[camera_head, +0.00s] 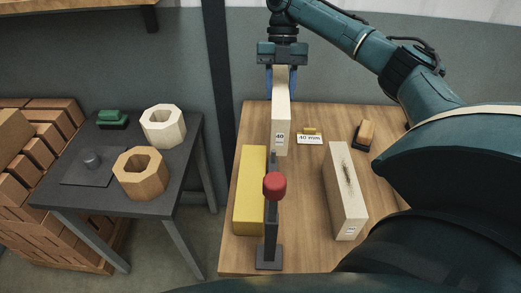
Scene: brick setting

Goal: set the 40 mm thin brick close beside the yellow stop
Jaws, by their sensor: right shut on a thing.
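The pale 40 mm thin brick (280,115), with "40" on its near end, is in my right gripper (281,87) at the back of the wooden table. The gripper's blue fingers are shut on its two sides near the far end. The yellow stop (249,190) is a long block at the table's left side. The brick is behind it and a little to its right. I cannot tell whether the brick touches the table. My left gripper is not in view.
A dark upright with a red knob (274,186) stands right of the stop. A marked pale brick (345,190) lies further right. A "40 mm" card (310,139) and a brush (365,134) are behind. Bare wood lies between knob and marked brick.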

